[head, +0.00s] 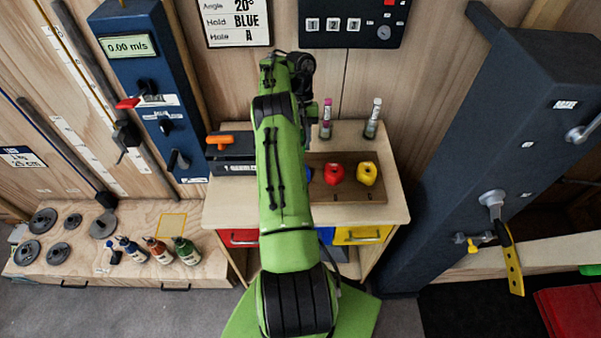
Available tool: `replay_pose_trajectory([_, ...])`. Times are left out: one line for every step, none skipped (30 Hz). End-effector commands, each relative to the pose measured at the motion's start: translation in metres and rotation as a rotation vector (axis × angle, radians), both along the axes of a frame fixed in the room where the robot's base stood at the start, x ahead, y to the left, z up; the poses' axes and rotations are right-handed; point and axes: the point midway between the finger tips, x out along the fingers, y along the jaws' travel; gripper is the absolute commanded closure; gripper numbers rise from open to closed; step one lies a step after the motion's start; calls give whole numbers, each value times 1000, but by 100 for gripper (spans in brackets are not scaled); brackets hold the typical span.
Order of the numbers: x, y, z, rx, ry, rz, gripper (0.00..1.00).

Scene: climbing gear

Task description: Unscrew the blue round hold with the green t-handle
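My green arm reaches up the middle of the head view to the back wall. Dark parts at its far end show, but I cannot make out my gripper's fingers or whether they hold anything. A red round hold (334,174) and a yellow hold (367,173) sit in that tray. I cannot make out a green t-handle. An orange-handled tool (219,140) lies on a dark box (231,168) at the left of the cabinet top.
A wall sign (237,22) reads angle 20°, hold blue, hole A. Two small tubes (373,118) (326,118) stand behind the tray. A large dark slanted panel (470,140) stands close on the right. Weight discs (43,220) and bottles (186,250) stand on the low bench at left.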

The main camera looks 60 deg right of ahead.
Motion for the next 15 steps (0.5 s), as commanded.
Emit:
replay_pose_trajectory([0, 0, 0, 0, 0, 1, 100])
replay_pose_trajectory([0, 0, 0, 0, 0, 1, 100])
replay_pose_trajectory([0, 0, 0, 0, 0, 1, 100])
replay_pose_trajectory([0, 0, -1, 0, 0, 1, 100])
replay_pose_trajectory([0, 0, -2, 0, 0, 1, 100])
replay_pose_trajectory([0, 0, -6, 0, 0, 1, 100])
replay_pose_trajectory([0, 0, -9, 0, -1, 2, 100])
replay_pose_trajectory([1, 1, -11, 0, -1, 2, 100])
replay_pose_trajectory([1, 1, -12, 0, -1, 2, 100])
replay_pose_trajectory([1, 1, -12, 0, -1, 2, 100])
replay_pose_trajectory([1, 1, -11, 0, -1, 2, 100])
replay_pose_trajectory([1, 1, -10, 0, -1, 2, 100])
replay_pose_trajectory([1, 0, -10, -1, -1, 2, 100])
replay_pose_trajectory([1, 0, -10, -1, -1, 2, 100])
replay_pose_trajectory([1, 0, -10, -1, -1, 2, 100])
